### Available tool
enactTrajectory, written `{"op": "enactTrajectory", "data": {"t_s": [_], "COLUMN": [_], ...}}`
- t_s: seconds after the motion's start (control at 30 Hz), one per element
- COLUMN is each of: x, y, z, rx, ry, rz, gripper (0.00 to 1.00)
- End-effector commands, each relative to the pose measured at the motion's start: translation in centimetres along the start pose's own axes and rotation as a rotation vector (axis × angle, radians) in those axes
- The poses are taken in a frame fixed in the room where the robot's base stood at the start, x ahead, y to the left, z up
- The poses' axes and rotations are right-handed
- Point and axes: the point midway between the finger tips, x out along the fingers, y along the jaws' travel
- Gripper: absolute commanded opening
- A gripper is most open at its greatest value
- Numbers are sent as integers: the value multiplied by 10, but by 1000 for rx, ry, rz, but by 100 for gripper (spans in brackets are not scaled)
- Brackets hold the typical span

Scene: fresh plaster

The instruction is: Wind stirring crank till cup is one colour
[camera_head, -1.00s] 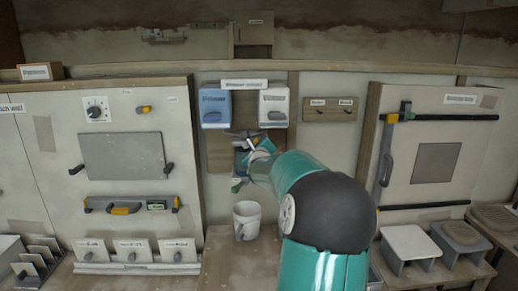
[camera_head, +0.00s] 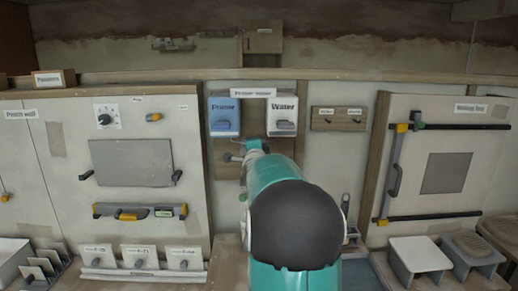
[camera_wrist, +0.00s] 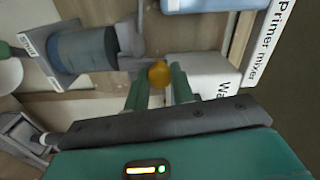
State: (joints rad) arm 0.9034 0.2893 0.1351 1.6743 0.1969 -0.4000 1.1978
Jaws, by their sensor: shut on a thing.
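My gripper (camera_wrist: 158,82) is shut on an orange ball knob, the handle of the stirring crank (camera_wrist: 158,72), in the wrist view. The knob sits between the tips of the teal fingers. Beside it, a blue-grey cylinder (camera_wrist: 82,50), apparently the mixing cup, lies sideways in this turned view. It shows a bluer band and greyer parts; I cannot tell whether the contents are one colour. In the head view my arm reaches to the mixer board (camera_head: 226,166) and hides the crank and most of the gripper.
A blue primer box (camera_head: 224,117) and a white water box (camera_head: 282,117) hang just above the mixer. The water box is close to my fingers in the wrist view. Panels stand left and right; a white stool (camera_head: 419,255) is at lower right.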

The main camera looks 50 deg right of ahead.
Motion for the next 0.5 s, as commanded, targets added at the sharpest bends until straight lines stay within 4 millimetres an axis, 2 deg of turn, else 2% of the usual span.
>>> {"op": "enactTrajectory", "data": {"t_s": [0.5], "x": [0], "y": [-1], "z": [26], "rx": [-491], "ry": [-3], "rz": [-3], "gripper": [2]}}
